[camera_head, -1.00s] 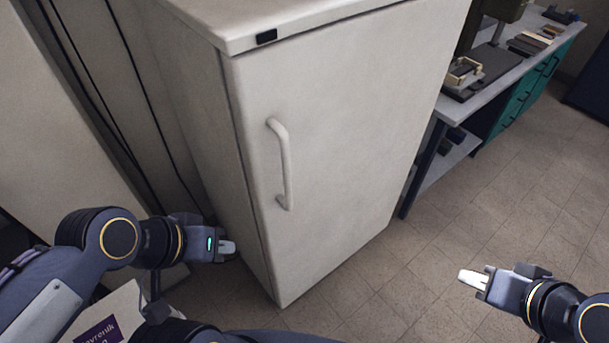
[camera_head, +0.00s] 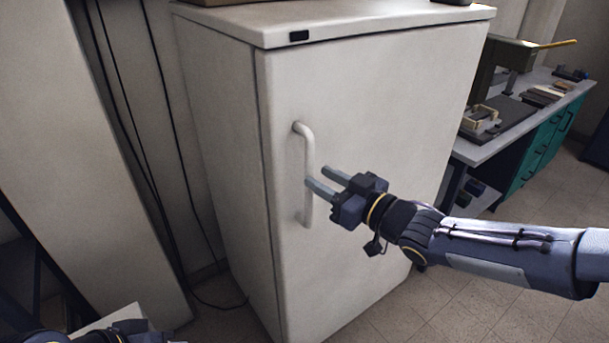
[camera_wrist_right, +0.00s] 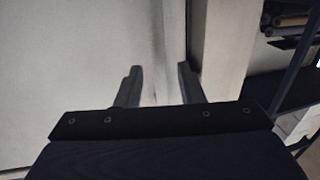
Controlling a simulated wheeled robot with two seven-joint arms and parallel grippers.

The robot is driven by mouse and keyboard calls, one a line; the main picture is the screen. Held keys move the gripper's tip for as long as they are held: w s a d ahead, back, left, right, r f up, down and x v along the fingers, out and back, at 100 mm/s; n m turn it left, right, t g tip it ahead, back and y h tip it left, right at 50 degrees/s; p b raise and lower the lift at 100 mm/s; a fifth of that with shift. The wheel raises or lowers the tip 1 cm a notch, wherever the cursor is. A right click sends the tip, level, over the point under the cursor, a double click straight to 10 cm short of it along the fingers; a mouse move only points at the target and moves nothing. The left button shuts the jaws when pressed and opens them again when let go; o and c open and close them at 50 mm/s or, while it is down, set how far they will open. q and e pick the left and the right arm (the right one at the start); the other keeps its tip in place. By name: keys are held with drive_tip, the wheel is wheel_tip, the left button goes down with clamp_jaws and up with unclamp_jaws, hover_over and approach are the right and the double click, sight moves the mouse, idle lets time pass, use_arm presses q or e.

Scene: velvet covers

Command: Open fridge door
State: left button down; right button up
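The white fridge (camera_head: 222,130) stands upright with its door (camera_head: 390,110) shut. A white vertical bar handle (camera_head: 308,150) is on the left part of the door. My right gripper (camera_head: 316,177) is in front of the door at the handle's middle height. Its two fingers are apart and point left, with the tips at or just beside the handle. I cannot tell whether they touch it. In the right wrist view the open fingers (camera_wrist_right: 158,85) show against pale surfaces, with no clear grasp. Only dark parts of my left arm show at the bottom left; its gripper is not visible.
A workbench (camera_head: 535,95) with teal drawers and several items stands right of the fridge. A pale panel (camera_head: 85,150) and dark cables (camera_head: 165,130) are left of it. The tiled floor (camera_head: 450,310) in front is clear.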

sight(313, 173)
drive_tip(key=shift+x, duration=2.15)
clamp_jaws()
